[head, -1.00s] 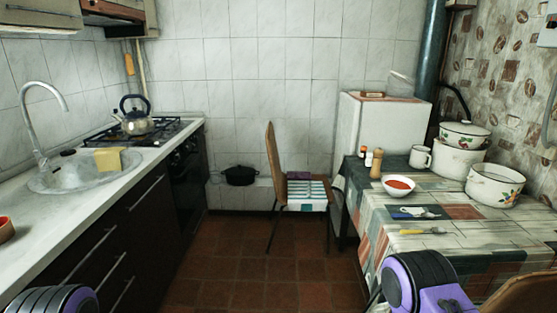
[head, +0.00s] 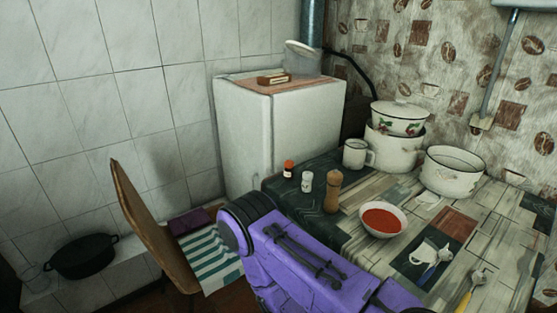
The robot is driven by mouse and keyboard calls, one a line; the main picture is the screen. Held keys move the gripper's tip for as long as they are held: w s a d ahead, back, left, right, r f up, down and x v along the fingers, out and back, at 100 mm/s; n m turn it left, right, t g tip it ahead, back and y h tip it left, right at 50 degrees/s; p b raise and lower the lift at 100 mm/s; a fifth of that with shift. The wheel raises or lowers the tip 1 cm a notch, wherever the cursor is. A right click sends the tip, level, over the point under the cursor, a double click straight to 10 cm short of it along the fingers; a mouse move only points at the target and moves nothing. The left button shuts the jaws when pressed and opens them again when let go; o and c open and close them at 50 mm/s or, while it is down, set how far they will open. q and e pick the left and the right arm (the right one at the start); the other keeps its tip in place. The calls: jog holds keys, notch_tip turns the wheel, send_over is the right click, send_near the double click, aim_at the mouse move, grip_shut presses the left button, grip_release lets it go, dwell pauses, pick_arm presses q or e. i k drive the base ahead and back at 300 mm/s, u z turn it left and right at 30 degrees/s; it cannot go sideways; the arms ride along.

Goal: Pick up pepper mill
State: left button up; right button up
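The pepper mill (head: 333,192) is a brown wooden mill. It stands upright on the table near its far left corner, behind the bowl and to the right of two small shakers. My purple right arm reaches in from the bottom, in front of and to the left of the mill, and looks apart from it. No gripper fingers show in the head view, so neither gripper can be seen. My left arm is out of the picture.
A white bowl of red food (head: 404,226) stands close to the mill. A white shaker (head: 307,182), a red-capped jar (head: 288,169), a mug (head: 355,154) and enamel pots (head: 452,173) are nearby. A chair (head: 150,225) stands left of the table (head: 375,262).

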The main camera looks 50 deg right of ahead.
aim_at(331, 203)
jog(key=i, duration=1.1)
jog(key=z, duration=1.95)
